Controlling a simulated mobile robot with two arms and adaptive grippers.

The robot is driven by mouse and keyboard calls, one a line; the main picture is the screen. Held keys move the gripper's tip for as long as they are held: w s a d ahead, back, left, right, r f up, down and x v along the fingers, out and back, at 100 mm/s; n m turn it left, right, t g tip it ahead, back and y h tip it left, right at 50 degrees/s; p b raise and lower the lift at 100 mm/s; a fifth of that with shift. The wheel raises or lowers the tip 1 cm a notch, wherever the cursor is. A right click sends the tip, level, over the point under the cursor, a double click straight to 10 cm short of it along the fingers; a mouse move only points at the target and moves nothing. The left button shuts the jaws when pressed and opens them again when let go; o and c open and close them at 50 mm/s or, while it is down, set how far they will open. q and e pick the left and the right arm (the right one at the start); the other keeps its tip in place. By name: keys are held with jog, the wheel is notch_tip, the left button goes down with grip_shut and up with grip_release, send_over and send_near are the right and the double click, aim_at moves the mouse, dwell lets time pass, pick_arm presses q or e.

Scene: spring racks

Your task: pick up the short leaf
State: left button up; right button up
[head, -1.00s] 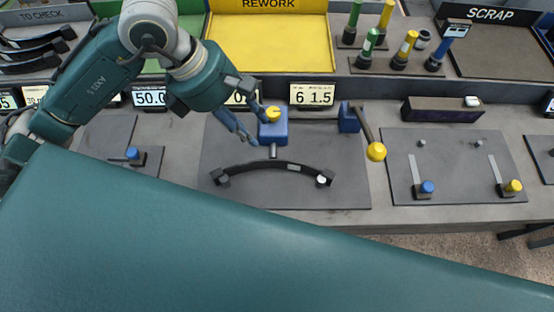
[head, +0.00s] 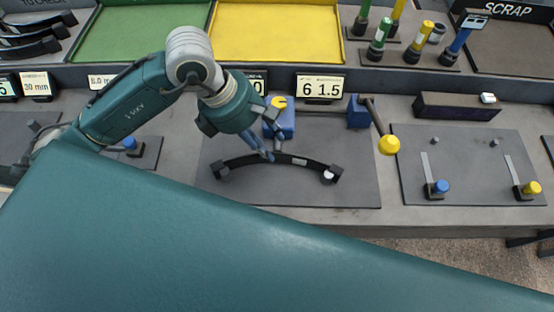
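A dark curved leaf (head: 240,163) lies on the grey plate in the middle, arched away from me, with an end block at each end and a pale label near its middle. I cannot tell from its size alone whether it is the short leaf. My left gripper (head: 269,154) points down at the middle of this leaf, its blue-grey fingers overlapping the leaf in the head view. Whether the fingers touch or grip it, and how far apart they are, is unclear. My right gripper is not in view.
A blue block with a yellow top (head: 279,104) stands just behind the leaf. A lever with a yellow ball (head: 389,145) is at right. Several more leaves lie in the tray at upper left. Green (head: 140,30) and yellow (head: 275,32) trays are behind.

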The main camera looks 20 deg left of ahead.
pick_arm(q)
jog(key=p+x, duration=0.1)
jog(key=x, duration=0.2)
jog(key=shift+s+d+f, duration=0.1)
jog(key=shift+d+f, duration=0.1)
jog(key=shift+f, duration=0.15)
jog(key=shift+d+f, duration=0.15)
jog(key=shift+f, duration=0.4)
grip_shut()
jog(key=shift+r+p, duration=0.15)
jog(key=shift+p, duration=0.15)
